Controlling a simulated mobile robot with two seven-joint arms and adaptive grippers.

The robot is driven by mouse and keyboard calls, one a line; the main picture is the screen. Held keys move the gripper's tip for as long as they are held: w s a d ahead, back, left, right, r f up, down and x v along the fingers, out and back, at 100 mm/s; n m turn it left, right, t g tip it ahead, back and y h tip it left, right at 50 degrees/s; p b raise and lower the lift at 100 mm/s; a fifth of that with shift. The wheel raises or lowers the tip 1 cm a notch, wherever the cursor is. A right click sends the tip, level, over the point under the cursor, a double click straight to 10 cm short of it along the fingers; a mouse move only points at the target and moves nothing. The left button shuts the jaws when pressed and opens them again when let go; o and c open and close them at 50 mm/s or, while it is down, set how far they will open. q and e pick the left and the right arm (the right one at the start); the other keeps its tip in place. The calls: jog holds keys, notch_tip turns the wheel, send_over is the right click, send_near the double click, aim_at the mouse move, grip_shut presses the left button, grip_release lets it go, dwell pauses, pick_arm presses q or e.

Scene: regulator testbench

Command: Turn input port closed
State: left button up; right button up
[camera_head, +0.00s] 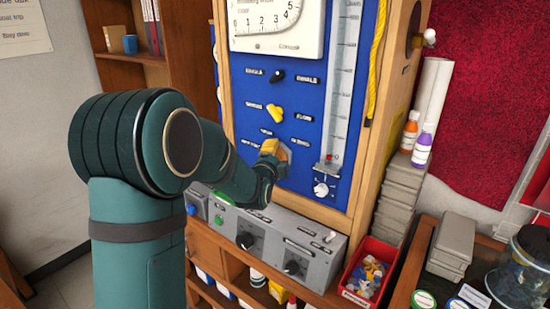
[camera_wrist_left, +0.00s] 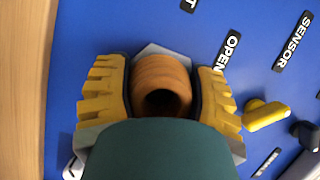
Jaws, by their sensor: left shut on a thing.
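A round copper-brown fitting with a dark hole (camera_wrist_left: 158,70), apparently the input port, sits on a grey hex base on the blue panel. My left gripper (camera_head: 273,151) reaches the lower middle of the blue panel. In the left wrist view its two yellow ribbed fingers are on either side of the fitting, shut on it. A label reading OPEN (camera_wrist_left: 229,52) is to the right of the fitting. The lower part of the fitting is hidden by my green gripper body. My right gripper is not in view.
A yellow knob (camera_head: 275,114) and a black knob (camera_head: 277,76) are above the gripper. A clear tube with a scale (camera_head: 343,90) is to the right. A grey control box (camera_head: 280,245) stands below. A red bin (camera_head: 367,273) is at lower right.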

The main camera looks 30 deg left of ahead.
pick_arm(q)
jog(key=shift+m+t, duration=0.5)
jog(key=shift+m, duration=0.5)
jog(key=shift+r, duration=0.1)
jog(key=o, duration=1.2)
jog(key=v, duration=1.2)
jog(key=shift+d, duration=0.1)
